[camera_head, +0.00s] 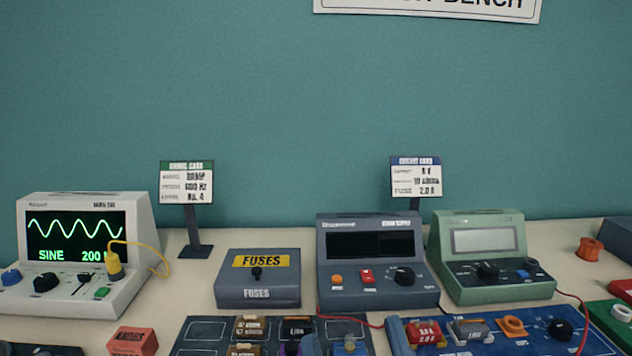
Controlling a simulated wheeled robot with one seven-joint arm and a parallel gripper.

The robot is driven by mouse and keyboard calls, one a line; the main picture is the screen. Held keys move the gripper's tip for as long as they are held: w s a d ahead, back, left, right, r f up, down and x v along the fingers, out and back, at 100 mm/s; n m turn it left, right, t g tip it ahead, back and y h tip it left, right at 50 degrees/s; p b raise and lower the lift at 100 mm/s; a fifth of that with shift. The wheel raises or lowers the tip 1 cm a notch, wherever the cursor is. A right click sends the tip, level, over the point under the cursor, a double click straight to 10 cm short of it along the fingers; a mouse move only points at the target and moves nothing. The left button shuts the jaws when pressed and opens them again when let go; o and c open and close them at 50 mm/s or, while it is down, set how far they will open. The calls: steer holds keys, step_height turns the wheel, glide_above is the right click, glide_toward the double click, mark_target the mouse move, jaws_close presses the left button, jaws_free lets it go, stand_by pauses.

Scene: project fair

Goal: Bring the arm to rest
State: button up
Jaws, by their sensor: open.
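My arm and gripper do not show clearly anywhere in the head view. The bench (345,305) runs across the lower part of the picture. The front of the bench is cut off by the bottom edge, so anything nearer to me is hidden.
An oscilloscope (135,270) with a green sine wave stands left. A grey FUSES box (257,292), a dark power supply (375,296) and a green meter (490,282) follow to its right. Component mats (200,330) lie in front. Two card stands (196,251) (414,205) stand behind. Air above is clear.

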steer(key=s+d+f+m+g+h, duration=0.2)
steer(key=s+d+f, duration=0.3)
steer(key=s, duration=0.3)
steer(key=s+d+f+m+g+h, duration=0.3)
steer(key=s+d+f+g, duration=0.2)
steer(key=s+d, duration=0.2)
steer(key=s+d+f+m+g+h, duration=0.3)
steer(key=s+d+f, duration=0.3)
steer(key=s, duration=0.4)
steer(key=shift+s+g, duration=0.3)
steer(key=shift+s, duration=0.1)
